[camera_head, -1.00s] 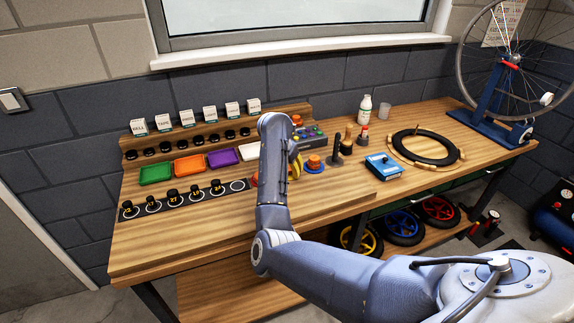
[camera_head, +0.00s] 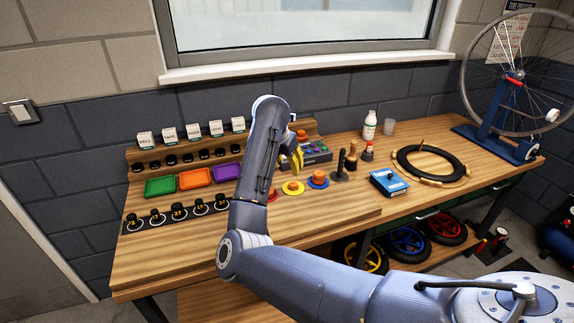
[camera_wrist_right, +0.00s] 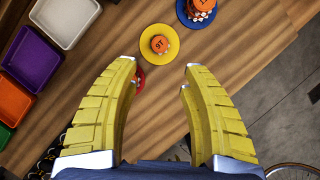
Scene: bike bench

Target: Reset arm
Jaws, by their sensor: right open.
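My right arm (camera_head: 258,160) reaches over the workbench (camera_head: 150,262) from the lower right. My right gripper (camera_wrist_right: 160,75) has yellow ridged fingers spread apart with nothing between them; in the head view its yellow fingers (camera_head: 295,158) hang above the bench. Ahead of the fingertips in the wrist view is an orange piece on a yellow disc (camera_wrist_right: 157,55). An orange piece on a blue disc (camera_wrist_right: 196,10) lies beyond it. A red disc (camera_wrist_right: 139,78) is partly hidden behind the left finger. My left gripper is not in view.
Green (camera_head: 160,187), orange (camera_head: 195,178) and purple (camera_head: 226,173) trays sit left of my arm, behind a strip of numbered black knobs (camera_head: 178,212). To the right are a blue box (camera_head: 389,184), a black tyre ring (camera_head: 430,150) and a wheel stand (camera_head: 490,110).

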